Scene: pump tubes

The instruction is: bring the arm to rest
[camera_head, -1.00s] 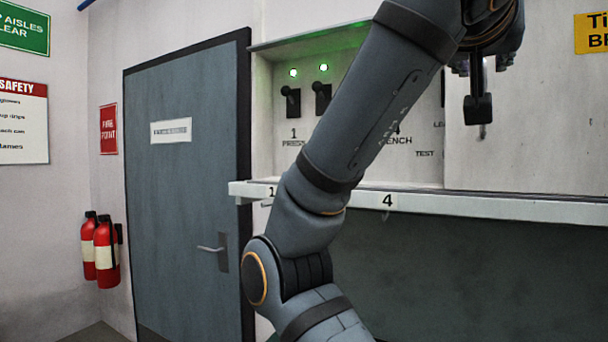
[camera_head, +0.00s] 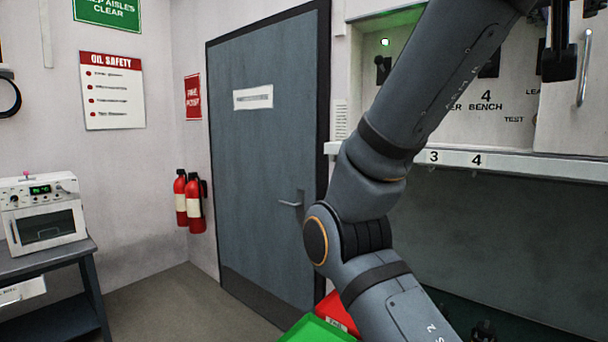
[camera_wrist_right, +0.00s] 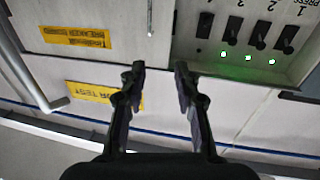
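My right arm (camera_head: 365,190) rises from the bottom of the head view and reaches up to the right, raised and bent in front of the wall panel. The tip of my right gripper (camera_head: 560,60) shows at the top right edge, partly cut off. In the right wrist view my right gripper (camera_wrist_right: 160,70) has its two dark fingers apart with nothing between them, so it is open. That view shows the panel turned over, with several black switches (camera_wrist_right: 247,32) and three lit green lights. My left gripper is not in view.
A white shelf edge (camera_head: 510,165) runs below the panel. A grey door (camera_head: 265,170), red extinguishers (camera_head: 193,203) and an oven (camera_head: 42,215) stand to the left. A green bin (camera_head: 318,330) and a red bin (camera_head: 338,312) sit low. The floor before the door is clear.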

